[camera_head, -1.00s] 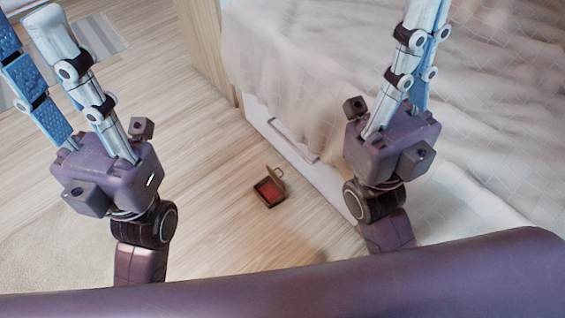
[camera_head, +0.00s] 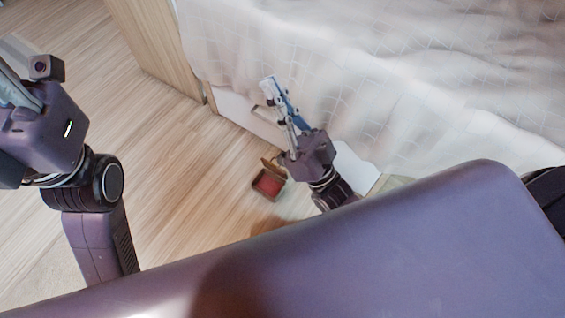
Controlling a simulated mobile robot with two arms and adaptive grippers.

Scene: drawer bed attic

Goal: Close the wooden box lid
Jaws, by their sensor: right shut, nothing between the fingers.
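The wooden box (camera_head: 268,185) is small and dark with a red inside, and it stands on the floor near the bed drawer. Its lid (camera_head: 273,166) is raised at the back right side, so the box is open. My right gripper (camera_head: 270,84) is shut and empty. Its fingers point up in the picture, past the box toward the bed, and its body is just right of the lid. I cannot tell whether it touches the lid. My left gripper (camera_head: 14,92) is at the left edge, with its fingers mostly cut off by the frame.
A bed with a pale quilted cover (camera_head: 400,70) fills the upper right. Below it is a white drawer front (camera_head: 240,112), partly behind my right arm. A wooden panel (camera_head: 155,40) stands at the bed's end. The wooden floor (camera_head: 170,160) left of the box is clear.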

